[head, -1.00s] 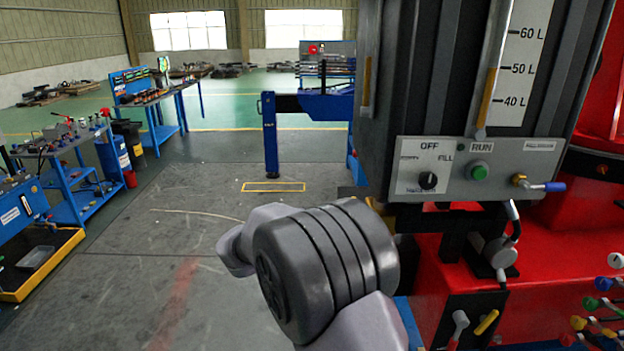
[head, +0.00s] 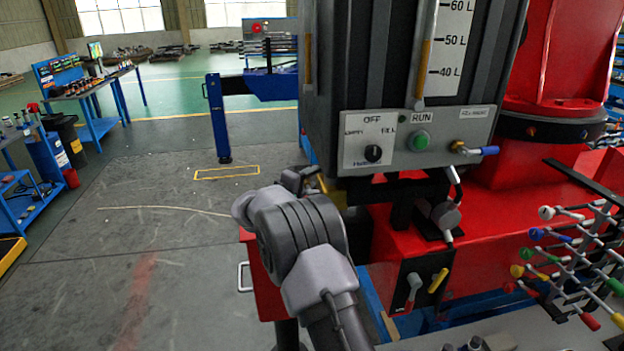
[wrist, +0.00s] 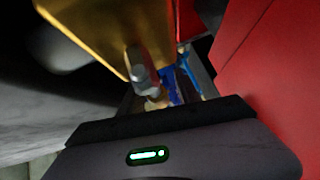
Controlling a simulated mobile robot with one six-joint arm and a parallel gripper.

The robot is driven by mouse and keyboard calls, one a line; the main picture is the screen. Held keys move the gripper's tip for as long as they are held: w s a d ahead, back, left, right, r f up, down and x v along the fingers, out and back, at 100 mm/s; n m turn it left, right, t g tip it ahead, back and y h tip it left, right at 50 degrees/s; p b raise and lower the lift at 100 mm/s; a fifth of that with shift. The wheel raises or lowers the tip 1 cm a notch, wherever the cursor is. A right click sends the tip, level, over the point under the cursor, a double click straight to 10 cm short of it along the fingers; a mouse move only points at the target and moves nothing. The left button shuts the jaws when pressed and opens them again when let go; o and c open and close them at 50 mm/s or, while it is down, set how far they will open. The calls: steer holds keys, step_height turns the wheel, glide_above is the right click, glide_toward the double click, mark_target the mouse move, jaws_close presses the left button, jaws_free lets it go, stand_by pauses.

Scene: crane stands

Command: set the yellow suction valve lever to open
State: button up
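A short yellow lever (head: 438,280) sits tilted on a black panel low on the red base. Another yellow piece (head: 323,184) shows just under the tank's left corner, right beside my gripper (head: 297,178). In the wrist view a large yellow-gold plate (wrist: 105,30) fills the upper left, close to the camera, with a metal bolt or stem (wrist: 140,72) at its edge. It may be the lever near my gripper; I cannot tell for sure. My arm partly hides the gripper. Its fingers do not show clearly.
The grey tank (head: 400,60) with its control panel (head: 415,140) stands right of my gripper, above the red base (head: 400,225). A rack of coloured levers (head: 580,260) stands at the right. Open floor (head: 130,240) lies left.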

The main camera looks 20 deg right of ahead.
steer(key=shift+d, duration=0.15)
jaws_close()
stand_by(1.4)
